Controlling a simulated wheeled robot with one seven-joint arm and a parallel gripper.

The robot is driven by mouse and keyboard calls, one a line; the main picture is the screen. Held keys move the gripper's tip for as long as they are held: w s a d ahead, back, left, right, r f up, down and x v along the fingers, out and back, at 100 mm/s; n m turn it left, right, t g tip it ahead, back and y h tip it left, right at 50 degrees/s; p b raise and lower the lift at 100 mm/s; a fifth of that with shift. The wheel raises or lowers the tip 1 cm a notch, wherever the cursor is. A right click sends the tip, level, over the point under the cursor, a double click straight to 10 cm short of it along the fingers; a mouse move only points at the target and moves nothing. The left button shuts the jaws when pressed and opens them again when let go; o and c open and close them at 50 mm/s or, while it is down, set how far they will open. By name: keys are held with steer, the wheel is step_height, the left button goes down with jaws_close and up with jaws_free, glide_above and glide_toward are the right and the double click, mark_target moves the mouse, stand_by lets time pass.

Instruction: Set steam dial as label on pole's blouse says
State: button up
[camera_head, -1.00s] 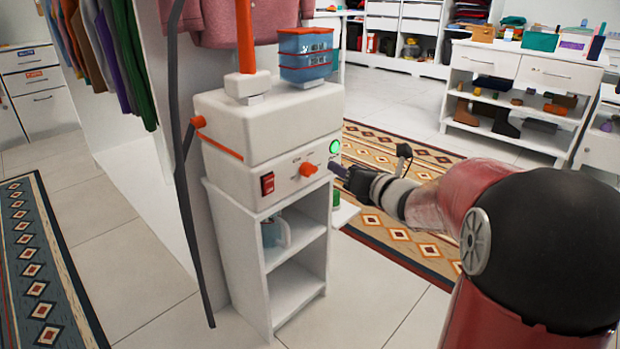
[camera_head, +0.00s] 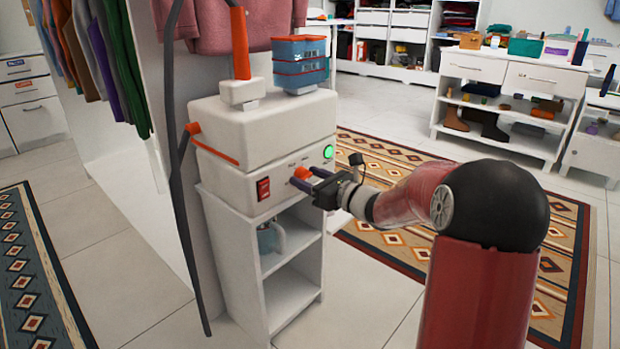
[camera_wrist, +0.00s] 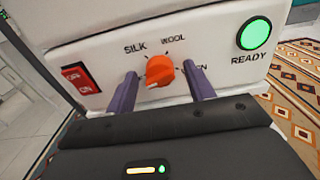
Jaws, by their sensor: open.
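The orange steam dial (camera_head: 302,174) is on the front of the white steamer (camera_head: 262,135). In the wrist view the dial (camera_wrist: 160,70) has SILK at its upper left, WOOL above, and a label ending in "EN" at right, partly hidden by a finger. I cannot tell its exact setting. My gripper (camera_wrist: 159,70) is open, with one purple finger on each side of the dial; contact is unclear. It also shows in front of the dial in the head view (camera_head: 312,180). A pink garment (camera_head: 215,22) hangs above the steamer; no label on it is readable.
A red switch (camera_wrist: 82,79) is left of the dial and a lit green READY light (camera_wrist: 254,33) is right of it. The steamer stands on a white shelf unit (camera_head: 238,265). A dark hose (camera_head: 181,200) hangs at left.

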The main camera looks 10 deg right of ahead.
steer(key=c, duration=0.9)
steer(key=shift+c, duration=0.2)
